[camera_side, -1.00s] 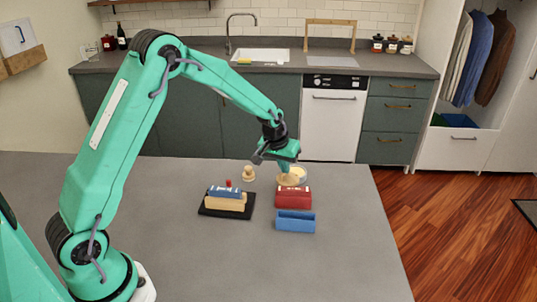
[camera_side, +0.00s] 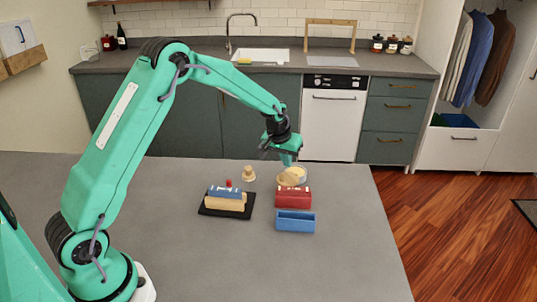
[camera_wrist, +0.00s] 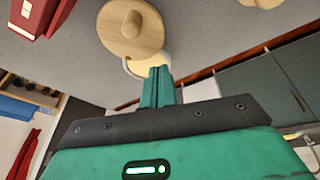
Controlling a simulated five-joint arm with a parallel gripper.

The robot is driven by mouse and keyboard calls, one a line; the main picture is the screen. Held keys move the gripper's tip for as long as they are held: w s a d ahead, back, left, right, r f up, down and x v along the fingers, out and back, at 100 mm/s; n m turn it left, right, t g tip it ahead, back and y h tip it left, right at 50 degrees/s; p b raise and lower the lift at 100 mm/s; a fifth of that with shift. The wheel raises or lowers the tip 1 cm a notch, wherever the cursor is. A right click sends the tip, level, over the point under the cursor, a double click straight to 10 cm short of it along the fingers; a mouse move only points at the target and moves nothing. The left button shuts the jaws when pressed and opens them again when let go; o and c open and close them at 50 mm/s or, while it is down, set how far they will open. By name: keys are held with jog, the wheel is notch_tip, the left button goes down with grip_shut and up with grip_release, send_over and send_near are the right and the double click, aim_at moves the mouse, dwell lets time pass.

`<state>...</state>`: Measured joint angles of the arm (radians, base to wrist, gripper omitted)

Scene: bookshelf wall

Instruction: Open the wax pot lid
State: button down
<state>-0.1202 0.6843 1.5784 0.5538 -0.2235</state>
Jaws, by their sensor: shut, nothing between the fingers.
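The wax pot (camera_side: 301,172) is a small white round pot at the back of the grey table, behind the red block. Its round wooden lid (camera_side: 288,179) sits off-centre toward the front left; part of the pot's rim shows behind it. In the wrist view the lid (camera_wrist: 128,40) has a central knob, and a strip of the pot (camera_wrist: 152,66) shows past its edge. My gripper (camera_side: 291,162) is just above the pot's back side. Its fingers (camera_wrist: 160,72) are shut and empty, close to the exposed rim; I cannot tell whether they touch.
A red holder (camera_side: 293,197) stands in front of the pot, with a blue open holder (camera_side: 295,221) before it. A wooden knobbed piece (camera_side: 248,173) stands to the left. A black tray (camera_side: 209,210) carries blue and tan blocks and a red-topped item. The table's front is clear.

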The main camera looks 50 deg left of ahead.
aim_at(282, 174)
jog(key=shift+w+a, duration=0.4)
jog(key=shift+w, duration=0.15)
jog(key=d+v, duration=0.1)
jog(key=v, duration=0.8)
jog(key=shift+d+r, duration=0.25)
jog(key=shift+r, duration=0.2)
jog(key=c, duration=1.5)
grip_release()
jog(key=shift+w, duration=0.1)
jog(key=shift+o, duration=0.5)
jog(key=shift+m, duration=0.3)
jog(key=m+g, duration=0.1)
jog(key=m, duration=0.3)
jog(key=s+d+f+m+g, duration=0.1)
jog(key=m, duration=0.3)
jog(key=s+m+g, duration=0.1)
jog(key=m, duration=0.2)
jog(key=shift+s+d+f+m, duration=0.2)
jog(key=shift+d+f+m, duration=0.05)
jog(key=shift+f+m, duration=0.15)
jog(key=m, duration=0.3)
jog(key=shift+s+d+f+g, duration=0.15)
jog(key=shift+s+d+g, duration=0.05)
jog(key=shift+s+g, duration=0.2)
